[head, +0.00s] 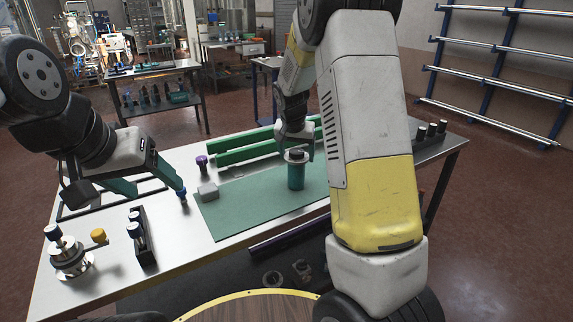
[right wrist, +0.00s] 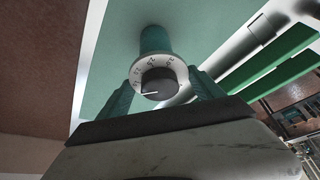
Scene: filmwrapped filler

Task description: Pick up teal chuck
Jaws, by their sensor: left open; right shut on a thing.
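The teal chuck (head: 296,176) is a teal cylinder with a pale collar and dark top, upright at the green mat in the head view. In the right wrist view the chuck (right wrist: 157,60) shows its numbered white ring and black knob between two teal fingers. My right gripper (head: 297,142) reaches it from above and is shut on it. I cannot tell whether its base touches the mat. My left gripper (head: 183,197) is open at the left of the table, apart from the chuck, its tips near a small blue piece.
The green mat (head: 240,208) lies on the white table (head: 190,250). A grey block (head: 208,191) and a purple knob (head: 202,162) stand near its left edge. Green rails (head: 240,154) lie behind. A black holder (head: 142,238) and a metal fixture (head: 68,258) stand front left.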

